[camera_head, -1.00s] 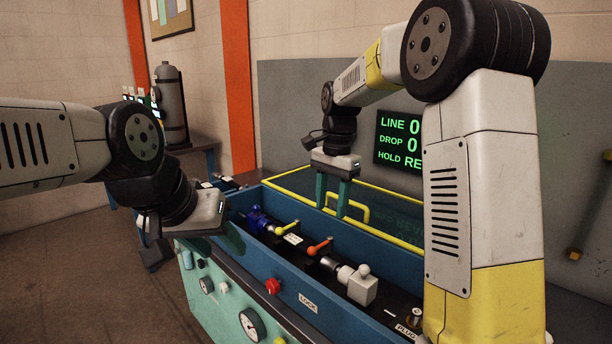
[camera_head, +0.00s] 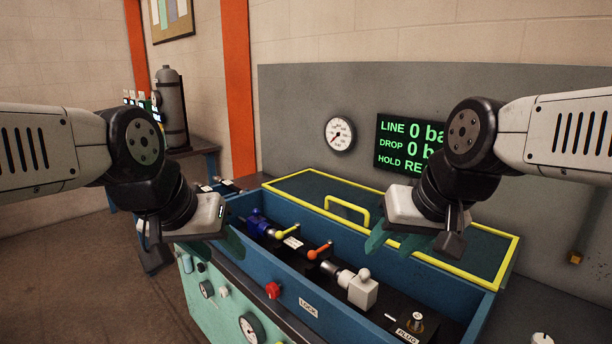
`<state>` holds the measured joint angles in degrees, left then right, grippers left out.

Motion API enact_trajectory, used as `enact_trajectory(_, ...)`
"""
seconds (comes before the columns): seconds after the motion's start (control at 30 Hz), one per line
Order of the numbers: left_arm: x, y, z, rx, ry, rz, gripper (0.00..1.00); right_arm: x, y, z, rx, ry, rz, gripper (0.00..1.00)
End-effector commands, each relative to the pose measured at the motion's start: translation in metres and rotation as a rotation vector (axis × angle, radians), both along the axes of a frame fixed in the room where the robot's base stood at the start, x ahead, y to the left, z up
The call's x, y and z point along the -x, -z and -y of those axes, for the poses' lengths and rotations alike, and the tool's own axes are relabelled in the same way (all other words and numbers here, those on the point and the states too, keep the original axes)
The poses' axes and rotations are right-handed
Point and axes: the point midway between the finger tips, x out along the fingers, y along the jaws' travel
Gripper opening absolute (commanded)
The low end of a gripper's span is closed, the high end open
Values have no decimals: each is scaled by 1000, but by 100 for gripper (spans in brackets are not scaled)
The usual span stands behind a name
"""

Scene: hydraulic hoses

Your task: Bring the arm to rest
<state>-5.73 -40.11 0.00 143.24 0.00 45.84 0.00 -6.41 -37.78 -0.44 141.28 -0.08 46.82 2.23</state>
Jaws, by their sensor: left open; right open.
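My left gripper (camera_head: 232,243) hangs at the left end of the blue trough, its green fingers open and partly hidden by its own body. My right gripper (camera_head: 385,240) is above the right part of the trough and the lid, with green fingers open and pointing to the lower left. Nothing shows between the fingers of either gripper. Both arms are bent and come in from the sides of the view.
The blue trough (camera_head: 262,278) holds a blue fitting (camera_head: 257,222), a yellow lever (camera_head: 287,231), an orange lever (camera_head: 320,250) and a white valve block (camera_head: 363,290). A yellow-edged lid (camera_head: 300,190) with a yellow handle (camera_head: 347,209) lies behind. A display (camera_head: 398,143) and gauge (camera_head: 339,134) are on the grey wall.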

Motion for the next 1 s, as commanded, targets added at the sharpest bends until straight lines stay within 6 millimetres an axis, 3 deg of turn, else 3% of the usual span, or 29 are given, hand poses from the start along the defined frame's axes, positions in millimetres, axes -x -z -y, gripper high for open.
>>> enact_trajectory(0.17, 0, 0, 0, 0, 0, 0, 46, 8, 4, 1, 21, -23, 30, 46)
enact_trajectory(1.0, 0, 0, 0, 0, 0, 0, 46, 8, 4, 1, 21, -23, 29, 46)
